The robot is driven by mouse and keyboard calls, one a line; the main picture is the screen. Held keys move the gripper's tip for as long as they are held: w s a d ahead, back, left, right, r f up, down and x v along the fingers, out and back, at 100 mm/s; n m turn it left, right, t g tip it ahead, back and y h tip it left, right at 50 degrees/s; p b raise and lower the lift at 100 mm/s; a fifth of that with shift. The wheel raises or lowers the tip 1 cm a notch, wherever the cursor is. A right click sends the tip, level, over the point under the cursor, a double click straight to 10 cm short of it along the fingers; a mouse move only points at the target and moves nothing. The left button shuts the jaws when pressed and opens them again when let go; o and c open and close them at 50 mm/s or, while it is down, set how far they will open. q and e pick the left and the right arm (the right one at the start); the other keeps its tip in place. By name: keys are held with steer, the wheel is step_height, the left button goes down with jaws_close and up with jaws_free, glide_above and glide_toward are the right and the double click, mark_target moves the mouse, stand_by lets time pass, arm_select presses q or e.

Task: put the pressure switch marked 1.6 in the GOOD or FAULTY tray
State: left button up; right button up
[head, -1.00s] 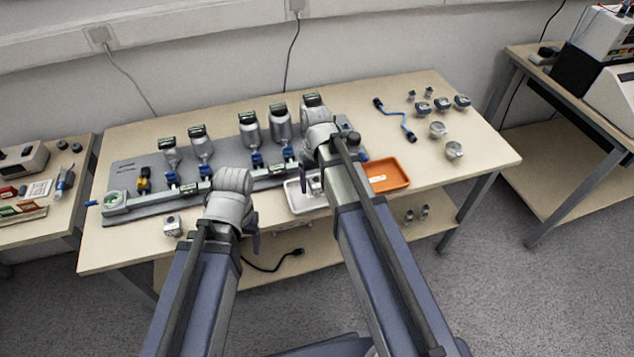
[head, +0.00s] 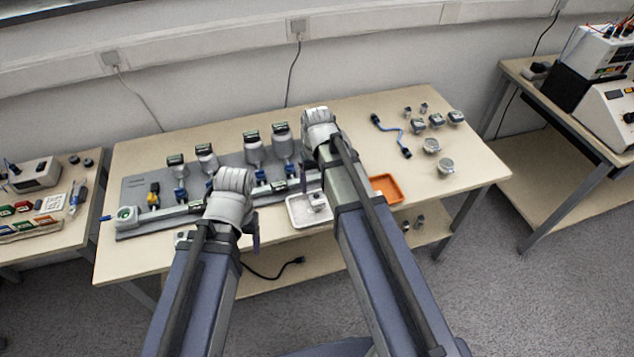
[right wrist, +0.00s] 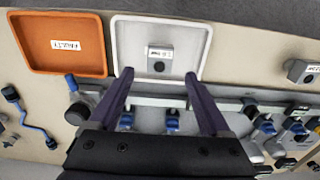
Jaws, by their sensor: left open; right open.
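A small grey pressure switch (right wrist: 159,66) with a dark round port lies in the white tray (right wrist: 207,40); its label is too blurred to read surely. It also shows in the head view (head: 316,200) in the white tray (head: 296,222). The orange tray (right wrist: 20,45), labelled FAULTY, sits beside the white tray and is empty. My right gripper (right wrist: 158,75) is open, its fingers apart above the near side of the white tray, with nothing between them. My left gripper (head: 254,230) is open near the table's front edge; its fingertips are mostly hidden.
Another labelled grey switch (right wrist: 301,71) sits on the table beside the white tray. A grey rig plate (head: 133,188) with several bottle-like units and blue valves stands behind. A blue cable (head: 392,130) and several round gauges (head: 445,166) lie at the right.

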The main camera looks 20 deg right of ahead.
mark_target(317, 198)
step_height(317, 198, up, 5)
steer(key=p, duration=0.3)
steer(key=s+a+n+h, duration=0.1)
steer(key=s+a+n, duration=0.2)
steer(key=s+a, duration=0.7)
steer(key=s, duration=0.4)
steer(key=shift+s+a+f, duration=0.15)
steer(key=shift+a+f, duration=0.05)
steer(key=shift+a, duration=0.05)
